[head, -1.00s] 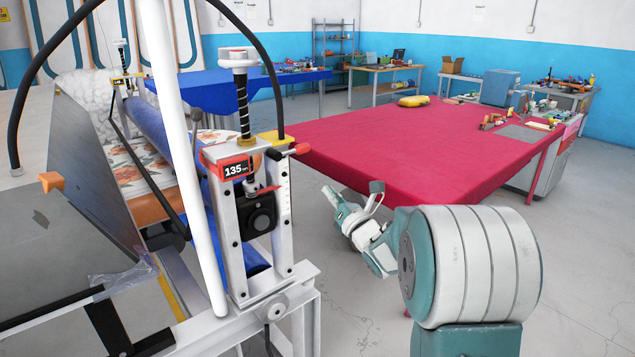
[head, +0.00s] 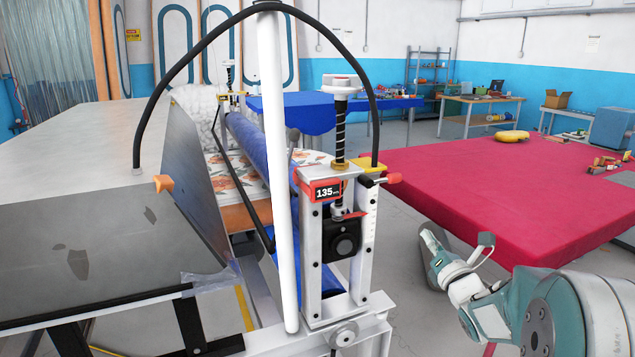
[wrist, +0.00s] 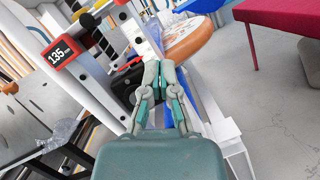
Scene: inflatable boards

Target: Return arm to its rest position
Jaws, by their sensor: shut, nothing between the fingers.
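My gripper (wrist: 160,65) shows in the wrist view with its fingertips together and nothing between them. Its fingers overlap the machine's white frame in that view, but I cannot tell how far apart they are. In the head view my arm (head: 480,290) is at the lower right, folded, its teal and white links beside the machine and in front of the red table. I cannot make out the fingers clearly there.
A machine with a red 135 display (head: 326,192) and a white post (head: 279,170) stands close in the middle. A red-covered table (head: 460,190) is to the right. A blue-covered table (head: 300,115) is behind. Grey floor lies between machine and red table.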

